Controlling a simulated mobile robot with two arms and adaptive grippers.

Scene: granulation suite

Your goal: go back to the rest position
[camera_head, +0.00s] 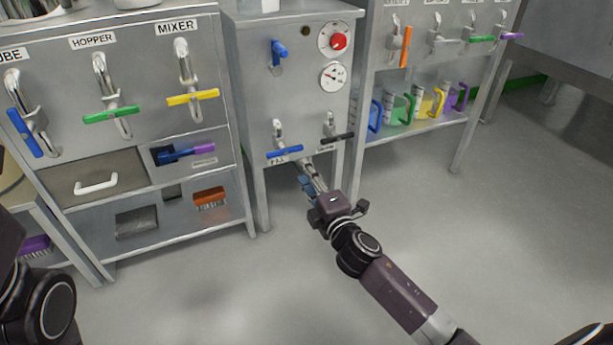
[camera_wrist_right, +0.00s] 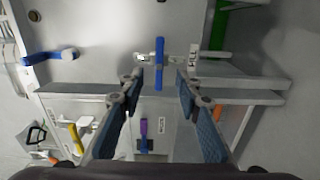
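My right gripper (camera_head: 309,176) reaches toward the front of the grey middle cabinet (camera_head: 297,105), just below its lower valves. In the right wrist view its two blue-padded fingers (camera_wrist_right: 161,82) stand apart with nothing held between them. The blue-handled fill valve (camera_head: 284,152) sits just beyond the fingertips. In the wrist view its blue handle (camera_wrist_right: 159,63) shows in the gap between them, and I see no clear contact. The black-handled valve (camera_head: 337,137) is to its right. Only dark links of my left arm show at the lower left; my left gripper is out of view.
The left cabinet carries blue, green (camera_head: 111,115) and yellow (camera_head: 193,97) valve handles, with a drawer (camera_head: 97,184) and brushes below. Colored jugs (camera_head: 398,108) stand on a shelf at the right. The grey floor (camera_head: 520,230) at the right is clear.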

